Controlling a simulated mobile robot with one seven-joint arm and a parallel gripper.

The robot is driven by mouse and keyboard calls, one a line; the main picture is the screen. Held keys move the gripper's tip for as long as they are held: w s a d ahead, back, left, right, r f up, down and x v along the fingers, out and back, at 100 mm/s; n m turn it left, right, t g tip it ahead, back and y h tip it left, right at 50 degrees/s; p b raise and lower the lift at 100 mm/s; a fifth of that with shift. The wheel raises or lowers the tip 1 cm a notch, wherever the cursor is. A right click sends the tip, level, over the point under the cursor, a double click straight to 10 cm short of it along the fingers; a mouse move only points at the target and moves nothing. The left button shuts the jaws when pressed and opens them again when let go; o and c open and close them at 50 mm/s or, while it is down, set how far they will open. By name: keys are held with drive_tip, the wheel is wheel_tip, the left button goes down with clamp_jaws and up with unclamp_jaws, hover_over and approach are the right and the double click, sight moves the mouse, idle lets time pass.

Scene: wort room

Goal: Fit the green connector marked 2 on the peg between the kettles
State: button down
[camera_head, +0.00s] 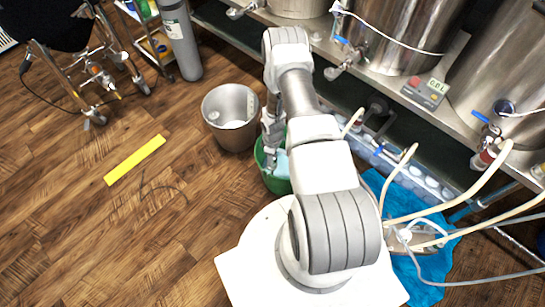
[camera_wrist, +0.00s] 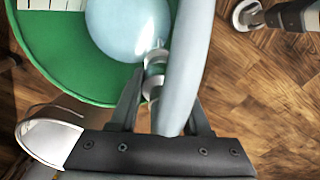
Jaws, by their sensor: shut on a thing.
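My gripper (camera_head: 270,158) reaches down at the rim of a green bucket (camera_head: 263,177). In the wrist view my gripper (camera_wrist: 158,82) is shut on a small metal connector (camera_wrist: 154,66) with a pale greenish band. A thick pale grey-blue hose (camera_wrist: 187,60) passes between the fingers and hides part of it. No number is readable on the connector. The green bucket (camera_wrist: 75,70) lies beyond the fingers, with a pale blue rounded thing (camera_wrist: 130,25) inside. Kettles (camera_head: 405,38) stand on the bench at upper right. I cannot make out a peg between them.
A metal bucket (camera_head: 230,139) stands left of the green one. A control box (camera_head: 425,92) sits on the bench by the kettles. Cream hoses (camera_head: 465,195) loop at right over a blue cloth (camera_head: 430,285).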

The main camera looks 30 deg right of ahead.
drive_tip(key=shift+f+b, duration=0.55)
drive_tip(key=shift+f, duration=0.1)
drive_tip(key=shift+c, duration=1.4)
unclamp_jaws()
drive_tip(key=shift+r, duration=0.1)
wheel_tip(320, 180, up, 17)
drive_tip(key=p, duration=0.5)
drive_tip(key=shift+r, duration=0.2)
